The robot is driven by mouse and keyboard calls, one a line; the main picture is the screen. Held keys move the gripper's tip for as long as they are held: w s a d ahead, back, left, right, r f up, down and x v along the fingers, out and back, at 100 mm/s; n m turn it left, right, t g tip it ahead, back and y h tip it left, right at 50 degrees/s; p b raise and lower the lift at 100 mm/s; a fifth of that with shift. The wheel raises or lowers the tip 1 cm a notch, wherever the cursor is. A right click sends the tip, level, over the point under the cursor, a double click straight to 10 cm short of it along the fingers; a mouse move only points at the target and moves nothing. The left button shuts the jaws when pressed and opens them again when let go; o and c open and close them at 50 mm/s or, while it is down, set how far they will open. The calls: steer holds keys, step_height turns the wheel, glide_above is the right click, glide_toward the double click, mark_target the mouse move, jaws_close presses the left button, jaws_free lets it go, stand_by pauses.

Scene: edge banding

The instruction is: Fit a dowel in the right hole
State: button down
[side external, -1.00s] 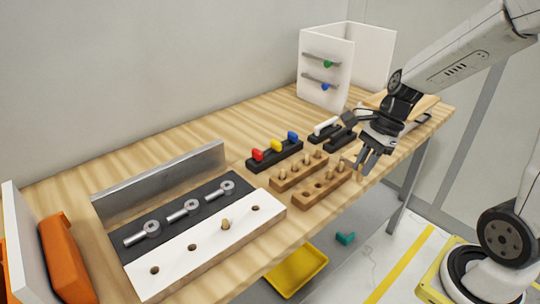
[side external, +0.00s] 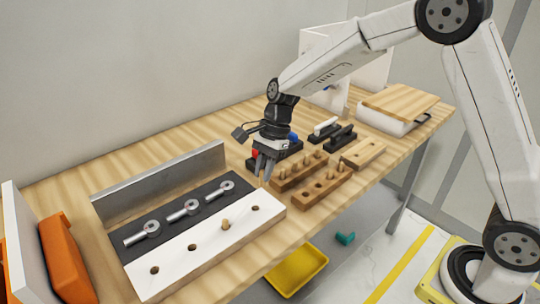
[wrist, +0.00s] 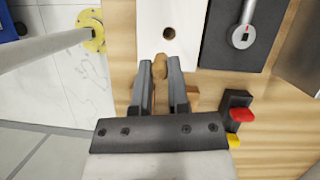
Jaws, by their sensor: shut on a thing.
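My gripper (side external: 264,174) is shut on a wooden dowel, seen between the fingertips in the wrist view (wrist: 160,68). It holds the dowel above the table near the white board's right end. The white board (side external: 175,255) has a row of holes. A dowel (side external: 225,225) stands in one of them, with an empty hole (side external: 256,208) to its right and others to its left. In the wrist view one empty hole (wrist: 169,33) lies just ahead of the held dowel. The dowel's lower end is hidden in the side view.
Wooden blocks with dowels (side external: 322,188) stand right of my gripper. A dark rack with red, yellow and blue pieces (side external: 290,150) is behind it. A dark strip with metal fittings (side external: 183,209) and a metal rail (side external: 165,183) lie behind the board. A yellow tray (side external: 297,270) is below.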

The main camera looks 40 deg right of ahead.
steer(key=shift+w+a+f, duration=0.2)
steer(key=shift+a, duration=0.3)
steer(key=shift+w+a+f, duration=0.15)
steer(key=shift+w+a, duration=0.05)
steer(key=shift+a, duration=0.25)
steer(key=shift+f, duration=0.15)
glide_above(253, 211)
steer(key=d, duration=0.2)
steer(key=shift+w+a+f, duration=0.1)
steer(key=shift+w+f, duration=0.05)
steer(key=shift+f, duration=1.1)
steer(key=shift+w+a+f, duration=0.1)
steer(key=shift+f, duration=1.1)
steer(key=shift+f, duration=1.4)
stand_by(1.2)
steer(key=c, duration=0.5)
jaws_free()
steer(key=shift+c, duration=0.2)
steer(key=shift+r, duration=0.25)
